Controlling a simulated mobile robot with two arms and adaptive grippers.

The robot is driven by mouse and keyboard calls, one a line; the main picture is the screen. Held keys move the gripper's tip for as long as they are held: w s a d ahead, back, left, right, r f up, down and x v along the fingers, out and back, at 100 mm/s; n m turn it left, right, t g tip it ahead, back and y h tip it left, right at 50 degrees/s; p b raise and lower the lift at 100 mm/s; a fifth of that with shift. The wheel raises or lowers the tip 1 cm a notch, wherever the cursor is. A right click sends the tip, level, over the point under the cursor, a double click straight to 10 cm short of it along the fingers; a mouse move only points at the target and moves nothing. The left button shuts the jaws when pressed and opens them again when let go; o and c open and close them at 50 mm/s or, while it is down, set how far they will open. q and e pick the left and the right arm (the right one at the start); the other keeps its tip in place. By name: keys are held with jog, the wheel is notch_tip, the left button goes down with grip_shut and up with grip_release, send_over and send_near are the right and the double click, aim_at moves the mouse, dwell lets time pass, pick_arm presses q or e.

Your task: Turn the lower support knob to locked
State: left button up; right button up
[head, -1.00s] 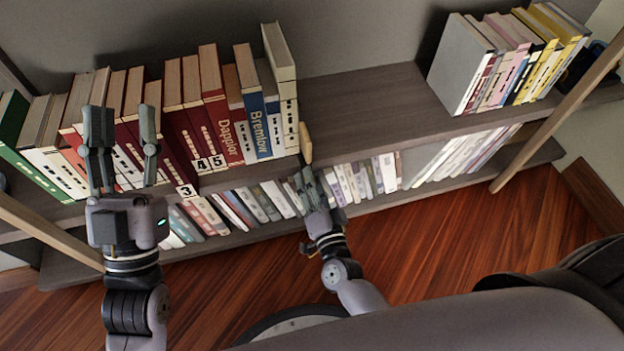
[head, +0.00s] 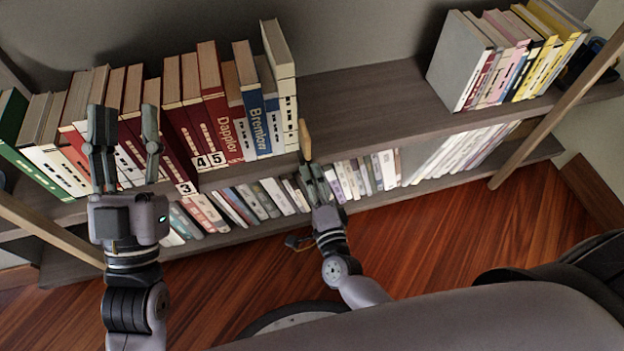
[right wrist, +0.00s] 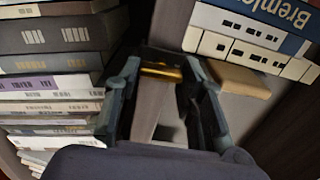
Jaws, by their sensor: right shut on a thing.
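A small brass-coloured piece (right wrist: 162,71), which I take for the lower support knob, sits between the fingertips of my right gripper (right wrist: 160,82) in the right wrist view. The gripper is shut on it; the fingers hide its sides, and its mark or turned position cannot be read. In the head view my right gripper (head: 316,180) is at the shelf front, just below a tan wooden block (head: 305,140), and hides the knob. The block shows beside the right finger in the right wrist view (right wrist: 238,80). My left gripper (head: 124,145) is open and empty before the upper-row books.
Upper-shelf books (head: 215,105) stand left of the tan block; the upper shelf (head: 370,105) is bare to its right until another book group (head: 505,60). Lower-shelf books (head: 365,175) stand close to my right gripper. A slanted wooden post (head: 555,118) is at the right.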

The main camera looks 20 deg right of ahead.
dwell(0.5)
jog(key=o, duration=1.1)
jog(key=shift+o, duration=0.2)
jog(key=s, duration=1.2)
